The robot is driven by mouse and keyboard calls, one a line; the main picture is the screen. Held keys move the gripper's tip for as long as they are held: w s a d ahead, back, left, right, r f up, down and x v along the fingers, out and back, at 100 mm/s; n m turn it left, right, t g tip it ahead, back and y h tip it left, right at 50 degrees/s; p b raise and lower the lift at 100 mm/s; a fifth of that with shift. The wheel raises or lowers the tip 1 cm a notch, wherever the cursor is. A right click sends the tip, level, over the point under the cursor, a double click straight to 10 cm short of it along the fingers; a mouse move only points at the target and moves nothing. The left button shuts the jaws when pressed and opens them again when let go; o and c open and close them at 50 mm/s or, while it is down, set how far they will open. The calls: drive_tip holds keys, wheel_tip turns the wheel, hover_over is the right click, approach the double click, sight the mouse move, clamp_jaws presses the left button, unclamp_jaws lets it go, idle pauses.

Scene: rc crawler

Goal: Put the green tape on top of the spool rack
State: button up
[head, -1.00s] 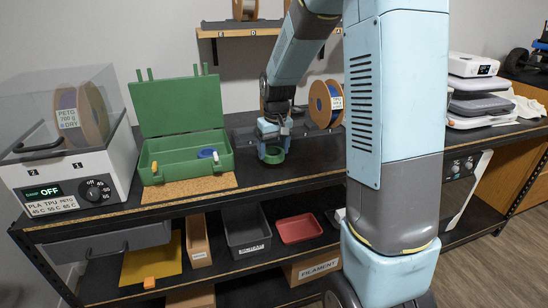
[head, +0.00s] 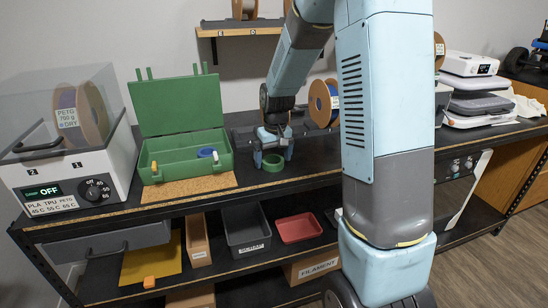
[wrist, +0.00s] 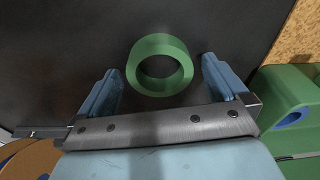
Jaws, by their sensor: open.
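The green tape (head: 272,162) is a ring lying flat on the dark bench top, right of the open green box. In the wrist view the tape (wrist: 160,48) shows ahead of and partly between my fingers, with gaps on both sides. My gripper (head: 273,154) is low at the bench, open and empty; in the wrist view its blue fingers (wrist: 159,68) are spread wide.
The green box (head: 185,160) stands left of the tape, on a cork mat (head: 190,188), with a blue ring in it. A spool (head: 322,103) stands behind right. A filament dryer (head: 75,160) is far left. My arm hides part of the bench's right side.

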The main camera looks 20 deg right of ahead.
drive_tip(key=shift+r, duration=0.1)
wheel_tip(320, 180, up, 10)
drive_tip(key=s+r, duration=0.1)
drive_tip(key=s+r+t, duration=0.1)
drive_tip(key=s+r, duration=0.2)
drive_tip(key=s, duration=0.6)
drive_tip(key=s+r+m+t, duration=0.1)
drive_tip(key=s+r, duration=0.2)
drive_tip(key=s, duration=0.6)
drive_tip(key=s+r+t, duration=0.2)
drive_tip(key=s+r, duration=0.1)
drive_tip(key=s, duration=0.6)
drive_tip(key=shift+s+d+r+m, duration=0.15)
drive_tip(key=shift+s+r+m, duration=0.05)
drive_tip(key=shift+r+m, duration=0.1)
